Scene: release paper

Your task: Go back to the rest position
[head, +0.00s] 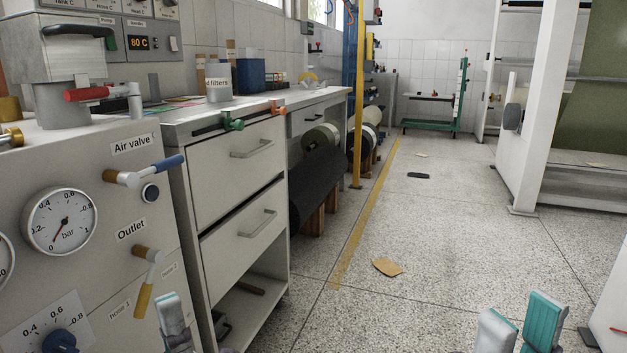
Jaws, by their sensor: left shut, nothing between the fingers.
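My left gripper (173,318) shows at the bottom left, in front of the lower edge of the grey machine panel and the drawer cabinet. Its fingers are together and hold nothing. My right gripper (520,326) shows at the bottom right over the speckled floor. Its two teal-tipped fingers stand apart with nothing between them. The arms behind both grippers are out of the picture.
The machine panel (95,185) has a gauge (60,222), an air valve handle (145,172) and an outlet handle (148,280). Beside it stand a drawer cabinet (238,170) and dark rolls (315,185). Cardboard (387,267) lies on the open floor. A white frame (540,110) stands right.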

